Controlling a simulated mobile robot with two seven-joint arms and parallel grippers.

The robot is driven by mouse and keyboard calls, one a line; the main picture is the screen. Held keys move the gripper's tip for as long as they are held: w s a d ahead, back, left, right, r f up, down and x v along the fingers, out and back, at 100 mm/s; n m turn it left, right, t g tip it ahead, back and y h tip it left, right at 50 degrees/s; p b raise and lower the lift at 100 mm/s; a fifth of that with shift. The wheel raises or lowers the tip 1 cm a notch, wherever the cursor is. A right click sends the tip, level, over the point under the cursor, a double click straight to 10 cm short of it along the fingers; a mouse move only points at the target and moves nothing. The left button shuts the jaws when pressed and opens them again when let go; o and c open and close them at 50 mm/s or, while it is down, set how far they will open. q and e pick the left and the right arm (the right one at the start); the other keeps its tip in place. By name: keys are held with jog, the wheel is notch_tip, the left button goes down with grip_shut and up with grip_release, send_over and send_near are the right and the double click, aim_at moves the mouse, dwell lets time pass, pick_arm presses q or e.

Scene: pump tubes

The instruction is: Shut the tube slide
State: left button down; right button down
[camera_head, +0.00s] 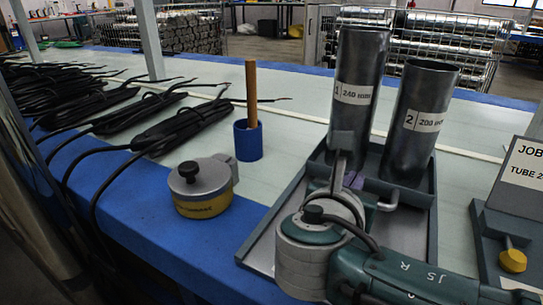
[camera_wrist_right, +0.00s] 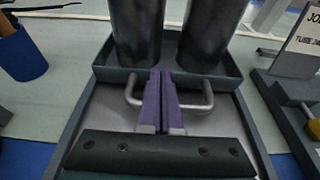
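The tube slide (camera_head: 421,190) is a grey open box with a pale bar handle on its front. Two metal tubes stand upright in it, tube 1 marked 240 mm (camera_head: 356,80) and tube 2 marked 200 mm (camera_head: 421,125). The slide sits in a grey base tray (camera_head: 262,240), with bare tray floor in front of it. My right gripper (camera_wrist_right: 161,100) is at the handle (camera_wrist_right: 207,98); its purple fingers are together and cover the bar's middle. Whether they touch the bar or the slide is hidden. My left gripper is out of view.
A yellow round device with a grey lid (camera_head: 203,188) and a blue cup holding a brown stick (camera_head: 248,142) stand left of the tray. Black cable bundles (camera_head: 185,122) lie farther left. A job sign stand (camera_head: 518,190) with a yellow knob is close on the right.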

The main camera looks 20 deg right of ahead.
aim_at(365, 156)
jog(key=w+d+b, duration=0.1)
jog(key=w+d, duration=0.1)
jog(key=d, duration=0.1)
jog(key=w+d, duration=0.3)
jog(key=shift+w+d+b, duration=0.25)
jog(key=shift+b, duration=0.1)
jog(key=shift+f, duration=0.1)
jog(key=shift+d, duration=0.1)
